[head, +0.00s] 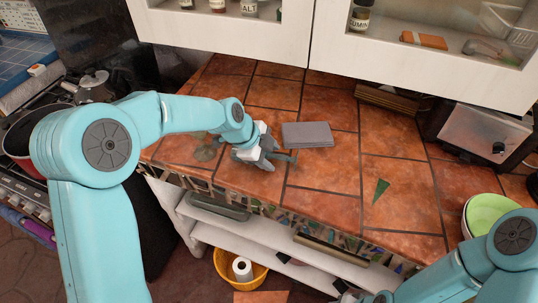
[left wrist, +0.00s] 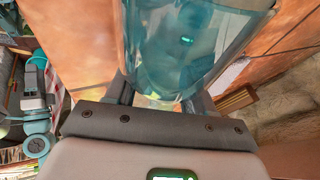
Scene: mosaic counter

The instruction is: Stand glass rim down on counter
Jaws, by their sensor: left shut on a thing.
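My left gripper (head: 266,160) is over the tiled counter (head: 330,182), near its front edge. It is shut on a clear bluish glass (left wrist: 185,45), which fills the top middle of the left wrist view between the two fingers. In the head view the gripper mostly hides the glass. Which end is the rim, and whether it touches the counter, I cannot tell. My right arm comes in at the bottom right of the head view; its gripper (head: 346,296) shows only in part at the bottom edge.
A green triangular piece (head: 381,190) lies on the right tiles, green and white bowls (head: 487,212) at the far right. Cabinets (head: 225,32) hang above the back.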

